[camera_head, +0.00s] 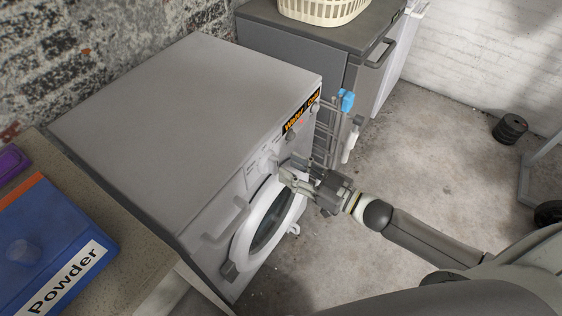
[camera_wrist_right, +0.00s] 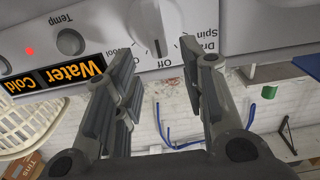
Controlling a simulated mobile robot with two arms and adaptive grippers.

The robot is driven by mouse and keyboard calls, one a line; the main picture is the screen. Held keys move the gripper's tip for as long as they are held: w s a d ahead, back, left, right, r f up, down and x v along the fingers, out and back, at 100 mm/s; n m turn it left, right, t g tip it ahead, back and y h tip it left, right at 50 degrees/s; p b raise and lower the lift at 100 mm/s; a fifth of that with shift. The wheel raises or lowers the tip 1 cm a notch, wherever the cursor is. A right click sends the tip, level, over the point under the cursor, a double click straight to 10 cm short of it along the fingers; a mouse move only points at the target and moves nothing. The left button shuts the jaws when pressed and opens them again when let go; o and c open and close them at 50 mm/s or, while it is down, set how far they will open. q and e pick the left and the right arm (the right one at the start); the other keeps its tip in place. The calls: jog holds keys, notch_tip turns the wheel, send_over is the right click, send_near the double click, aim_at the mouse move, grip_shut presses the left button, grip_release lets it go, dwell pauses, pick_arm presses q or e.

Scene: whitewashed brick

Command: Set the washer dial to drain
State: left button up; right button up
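The washer (camera_head: 185,100) stands in the head view with its front panel facing right and its round door (camera_head: 270,225) low on the front. In the right wrist view the washer dial (camera_wrist_right: 153,27) is a grey knob with a ridge. Its pointer line aims at or close to "Off"; "Drain" and "Spin" are printed to the right, "Drain" partly hidden by a finger. My right gripper (camera_head: 292,178) is at the front panel. In the right wrist view its open fingers (camera_wrist_right: 156,60) stand to either side just below the dial, with nothing between them. My left gripper is not in view.
A smaller Temp knob (camera_wrist_right: 70,42) and the Water Cold display (camera_wrist_right: 55,75) sit left of the dial. A drying rack (camera_head: 328,135) with a blue item stands beyond my right gripper. A powder box (camera_head: 45,240) lies on the counter. The floor at right is largely clear.

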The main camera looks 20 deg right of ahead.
aim_at(277, 162)
jog(key=shift+x, duration=1.95)
grip_shut()
